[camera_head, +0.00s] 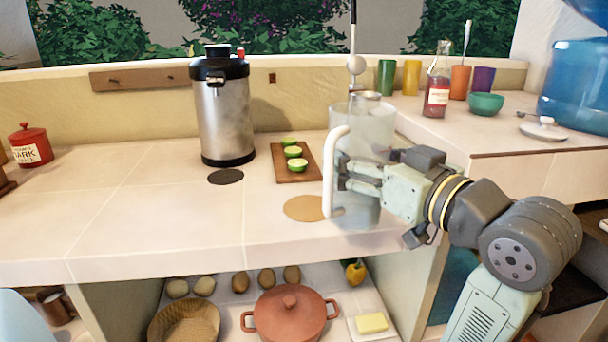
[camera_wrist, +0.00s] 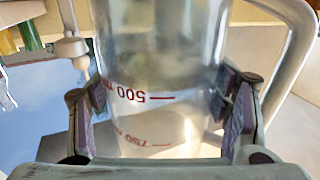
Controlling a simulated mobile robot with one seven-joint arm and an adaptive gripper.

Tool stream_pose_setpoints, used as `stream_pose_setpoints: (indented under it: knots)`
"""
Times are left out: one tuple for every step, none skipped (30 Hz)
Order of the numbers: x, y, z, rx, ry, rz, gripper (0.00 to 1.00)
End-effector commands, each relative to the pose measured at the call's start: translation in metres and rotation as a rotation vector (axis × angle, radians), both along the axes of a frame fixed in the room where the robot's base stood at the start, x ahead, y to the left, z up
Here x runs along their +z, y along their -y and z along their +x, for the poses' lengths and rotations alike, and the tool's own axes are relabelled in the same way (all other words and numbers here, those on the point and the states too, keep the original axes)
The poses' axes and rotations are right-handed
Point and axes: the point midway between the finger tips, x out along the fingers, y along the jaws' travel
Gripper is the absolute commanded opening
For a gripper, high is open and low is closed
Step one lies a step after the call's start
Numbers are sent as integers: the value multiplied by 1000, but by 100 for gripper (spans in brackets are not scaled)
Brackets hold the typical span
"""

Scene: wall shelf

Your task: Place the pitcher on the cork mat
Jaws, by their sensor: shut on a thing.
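The pitcher (camera_head: 370,126) is clear, with a thick white handle on its left side in the head view. It is upright at the counter's front, just right of the cork mat. My gripper (camera_head: 345,176) is shut on the pitcher's body. In the wrist view the pitcher (camera_wrist: 160,70) fills the middle, with red measuring marks, between the two pads of my gripper (camera_wrist: 170,108). The round tan cork mat (camera_head: 300,208) lies flat on the counter, its right edge partly hidden by the handle. I cannot tell whether the pitcher's base touches the counter.
A steel urn (camera_head: 222,110) stands behind left, with a dark round mat (camera_head: 226,176) before it. A cutting board (camera_head: 312,172) with cut limes lies behind the cork mat. A bottle (camera_head: 437,85), cups and a green bowl (camera_head: 486,103) stand at right. The left counter is mostly clear.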

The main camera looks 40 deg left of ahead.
Motion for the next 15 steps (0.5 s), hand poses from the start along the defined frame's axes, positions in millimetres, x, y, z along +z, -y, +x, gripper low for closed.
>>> stream_pose_setpoints:
  knots:
    - [1,-13,3,6,-3,2,11]
    - [0,-21,4,6,-2,1,11]
    - [0,-30,7,6,-3,2,11]
    - [-1,-38,10,6,-3,2,11]
    - [-2,-45,12,6,-2,2,11]
    - [-3,-54,14,5,-2,2,11]
    - [-3,-61,17,5,-3,2,11]
    - [-4,-68,19,5,-2,2,11]
    - [-5,-77,21,5,-1,1,11]
    - [-5,-82,23,4,-1,3,11]
    - [-6,-88,25,3,-1,3,11]
    - [-7,-94,27,3,1,2,11]
    - [-7,-98,28,3,1,2,11]
    - [-8,-102,29,2,1,3,11]
    - [-8,-105,31,1,0,3,11]
